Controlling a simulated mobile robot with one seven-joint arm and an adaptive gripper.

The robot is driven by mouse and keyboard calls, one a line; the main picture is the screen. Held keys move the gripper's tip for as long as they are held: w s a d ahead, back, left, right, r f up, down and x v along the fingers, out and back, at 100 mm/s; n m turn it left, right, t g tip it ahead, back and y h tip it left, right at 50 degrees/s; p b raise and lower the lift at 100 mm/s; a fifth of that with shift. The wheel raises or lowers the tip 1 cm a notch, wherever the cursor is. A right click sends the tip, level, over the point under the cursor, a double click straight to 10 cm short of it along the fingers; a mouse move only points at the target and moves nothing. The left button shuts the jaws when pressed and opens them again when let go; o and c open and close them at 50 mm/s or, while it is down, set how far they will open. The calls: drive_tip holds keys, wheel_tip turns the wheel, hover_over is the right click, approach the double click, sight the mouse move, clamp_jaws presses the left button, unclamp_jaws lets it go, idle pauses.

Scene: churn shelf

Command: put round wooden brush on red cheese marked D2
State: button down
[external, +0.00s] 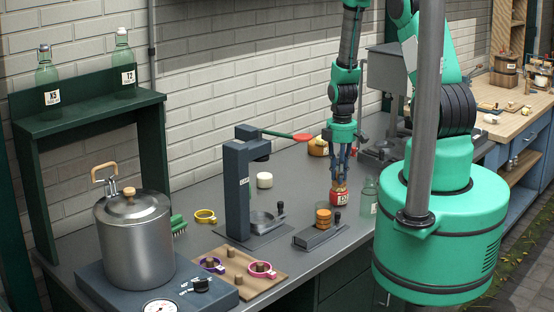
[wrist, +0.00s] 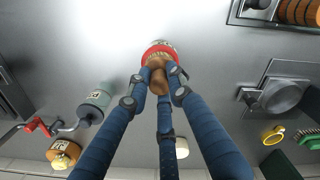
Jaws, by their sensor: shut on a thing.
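My gripper (external: 342,168) points down over the counter, its blue fingers shut on the round wooden brush (wrist: 160,78). In the wrist view the brown brush sits between the fingertips, directly over the red cheese (wrist: 152,52). In the external view the red cheese (external: 338,197) stands on the counter with a pale label, too small to read surely. The brush (external: 340,183) is mostly hidden by the fingers there. It appears to be at the cheese's top; I cannot tell whether it touches.
A glass bottle (external: 369,196) stands close right of the red cheese. A block with orange-brown discs (external: 323,217) is in front, and a dark press (external: 238,185) is to the left.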

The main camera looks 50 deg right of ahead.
drive_tip(key=shift+f, duration=0.1)
drive_tip(key=c, duration=1.6)
unclamp_jaws()
drive_tip(key=shift+o, duration=0.2)
wheel_tip(320, 180, up, 12)
drive_tip(key=b, duration=0.1)
drive_tip(key=shift+r, duration=0.25)
